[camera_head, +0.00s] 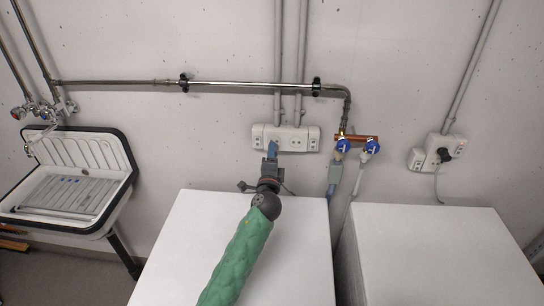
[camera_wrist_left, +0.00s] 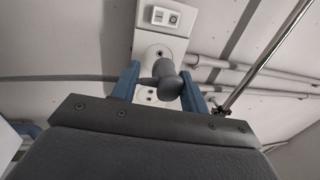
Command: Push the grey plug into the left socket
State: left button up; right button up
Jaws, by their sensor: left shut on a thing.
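My left gripper (camera_head: 272,150), with blue fingers, is up at the left part of the white socket box (camera_head: 299,137) on the wall. In the left wrist view, my left gripper (camera_wrist_left: 160,88) is shut on the grey plug (camera_wrist_left: 167,78), which sits between the fingertips in front of the box's socket face (camera_wrist_left: 172,44). Round socket openings show above and below the plug. I cannot tell whether the plug touches the socket or is inside it. The gripper hides the plug in the head view. My right gripper is not in view.
Two white machines, one on the left (camera_head: 190,245) and one on the right (camera_head: 440,250), stand below. Blue-handled taps (camera_head: 344,146) and hoses are right of the box. Another socket box (camera_head: 418,158) holds a black plug (camera_head: 444,155). A sink (camera_head: 120,165) hangs at left.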

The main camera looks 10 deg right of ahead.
pick_arm(q)
jog(key=shift+w+d, duration=0.1)
jog(key=shift+w, duration=0.2)
jog(key=shift+f+b+x, duration=0.2)
jog(key=shift+b+x, duration=0.3)
jog(key=shift+x, duration=0.65)
jog(key=o, duration=1.4)
jog(key=shift+c, duration=0.2)
jog(key=shift+w, duration=0.1)
